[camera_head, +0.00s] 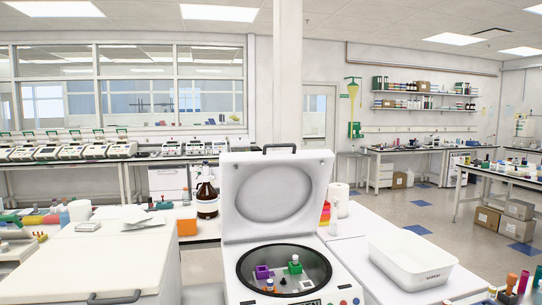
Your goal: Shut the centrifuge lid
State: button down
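The centrifuge (345,290) stands at the bottom middle of the head view, close in front of me. Its white lid (316,180) is raised upright on the far side, with a dark handle (279,148) on its top edge. The lid's inner face, with a round recess, faces me. The round dark bowl (250,266) is exposed and holds a purple piece and a green piece. The lower front of the centrifuge is cut off by the frame. My gripper is not in view.
A white tray (410,268) sits to the right of the centrifuge. A white chest with a dark handle (112,298) is at the left. Open floor (412,207) lies at the right.

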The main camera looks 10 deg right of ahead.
aim_at(264, 194)
jog(key=k, duration=0.6)
jog(key=u, duration=0.2)
jog(key=i, duration=1.35)
jog(key=u, duration=0.5)
jog(key=k, duration=0.75)
jog(key=u, duration=0.2)
jog(key=i, duration=0.75)
jog(key=z, duration=0.1)
